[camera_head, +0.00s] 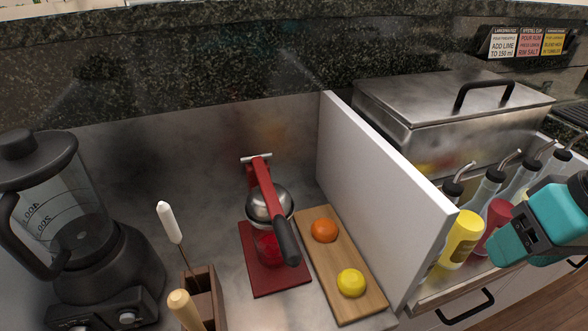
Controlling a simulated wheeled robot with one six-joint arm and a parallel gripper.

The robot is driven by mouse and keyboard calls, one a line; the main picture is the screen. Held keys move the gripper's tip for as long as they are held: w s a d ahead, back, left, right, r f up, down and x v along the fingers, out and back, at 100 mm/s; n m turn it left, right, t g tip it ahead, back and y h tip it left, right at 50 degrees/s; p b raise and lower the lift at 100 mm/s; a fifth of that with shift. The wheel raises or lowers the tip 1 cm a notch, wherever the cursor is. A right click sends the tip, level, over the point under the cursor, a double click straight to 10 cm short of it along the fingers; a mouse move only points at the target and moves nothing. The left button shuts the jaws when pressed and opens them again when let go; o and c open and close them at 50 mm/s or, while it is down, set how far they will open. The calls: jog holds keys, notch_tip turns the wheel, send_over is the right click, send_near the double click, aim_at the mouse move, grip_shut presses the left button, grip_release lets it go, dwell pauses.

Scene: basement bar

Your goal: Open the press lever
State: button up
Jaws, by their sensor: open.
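The press (251,180) is a red citrus press with a silver domed cup, standing on a red base plate (286,282) left of the white divider. Its press lever (263,190) is a red arm hinged at the top back. The lever slopes down and forward over the dome and ends in a black grip (287,241). A reddish, glass-like shape (267,247) shows under the dome, partly hidden by the grip. Teal and black parts of my arm show at the right edge, well away from the lever. My gripper's fingertips cannot be made out.
A wooden board (341,271) with an orange (324,230) and a lemon (351,282) lies right of the press. The tall white divider (372,190) stands between press and bottles (463,238). A blender (88,235) and a wooden tool holder (204,297) stand left.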

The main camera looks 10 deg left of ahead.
jog(key=w+d+r+m+h+p, duration=0.15)
jog(key=w+d+r+p, duration=0.25)
jog(key=r+p, duration=0.45)
notch_tip(320, 180, up, 5)
jog(key=n+g+p, duration=0.3)
jog(key=n+p, duration=0.1)
jog(key=n, duration=0.1)
send_over(289, 235)
jog(key=w+d, duration=0.2)
jog(key=d, duration=0.1)
jog(key=shift+m+y, duration=0.25)
jog(key=a+f, duration=0.1)
jog(key=f, duration=0.4)
jog(key=s+a+f, duration=0.1)
jog(key=f, duration=0.5)
jog(key=s+a+f, duration=0.1)
jog(key=f, duration=0.4)
jog(key=shift+f, duration=0.25)
jog(key=shift+c, duration=0.3)
grip_shut()
jog(key=shift+r, duration=0.1)
